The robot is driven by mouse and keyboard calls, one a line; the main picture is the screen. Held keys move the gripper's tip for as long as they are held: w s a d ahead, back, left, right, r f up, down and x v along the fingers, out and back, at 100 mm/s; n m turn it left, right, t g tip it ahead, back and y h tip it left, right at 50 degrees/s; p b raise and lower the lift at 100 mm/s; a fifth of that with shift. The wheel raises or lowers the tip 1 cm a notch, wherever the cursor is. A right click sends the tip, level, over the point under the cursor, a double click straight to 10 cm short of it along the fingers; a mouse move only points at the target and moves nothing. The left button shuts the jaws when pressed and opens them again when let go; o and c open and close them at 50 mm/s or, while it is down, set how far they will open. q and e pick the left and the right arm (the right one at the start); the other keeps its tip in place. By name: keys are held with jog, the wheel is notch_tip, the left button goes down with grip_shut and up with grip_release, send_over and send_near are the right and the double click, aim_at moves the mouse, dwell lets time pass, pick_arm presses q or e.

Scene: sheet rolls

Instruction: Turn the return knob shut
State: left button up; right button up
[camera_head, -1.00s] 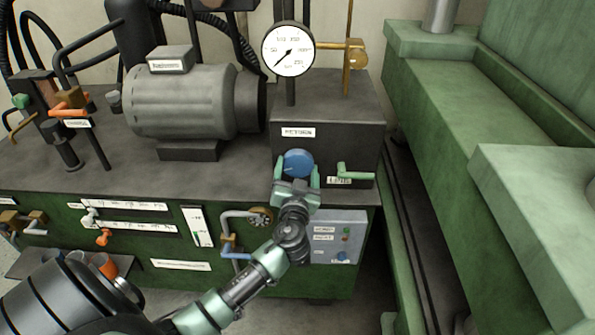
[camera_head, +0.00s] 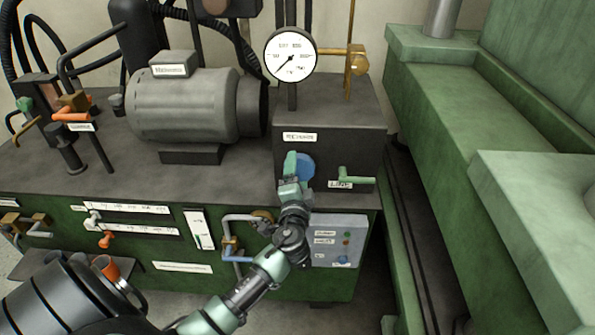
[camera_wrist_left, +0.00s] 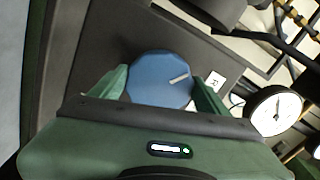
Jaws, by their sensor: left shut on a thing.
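The blue return knob (camera_head: 304,167) sits on the front of the dark block, under a small white label (camera_head: 300,137). My left gripper (camera_head: 293,170) is at the knob and partly covers it in the head view. In the left wrist view the blue knob (camera_wrist_left: 161,79) lies between the two green fingers (camera_wrist_left: 160,92), one on each side. Its white pointer mark faces up and to the right there. The left gripper is shut on the knob. My right gripper is not in view.
A green lever (camera_head: 355,174) sits on the block just right of the knob. A round pressure gauge (camera_head: 290,55) stands above, with a brass valve (camera_head: 357,62) beside it. A grey motor (camera_head: 182,105) is to the left. Green machine beds (camera_head: 460,130) stand at the right.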

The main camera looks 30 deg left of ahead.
pick_arm(q)
jog(key=m+p, duration=0.1)
jog(key=m, duration=0.2)
jog(key=m+p, duration=0.1)
jog(key=m, duration=0.1)
jog(key=shift+r+m, duration=0.2)
jog(key=shift+m, duration=0.2)
jog(key=m+p, duration=0.2)
jog(key=m, duration=0.3)
jog(key=shift+m, duration=0.3)
jog(key=o, duration=1.4)
jog(key=shift+d, duration=0.1)
jog(key=shift+b+v, duration=0.35)
jog(key=shift+v, duration=3.5)
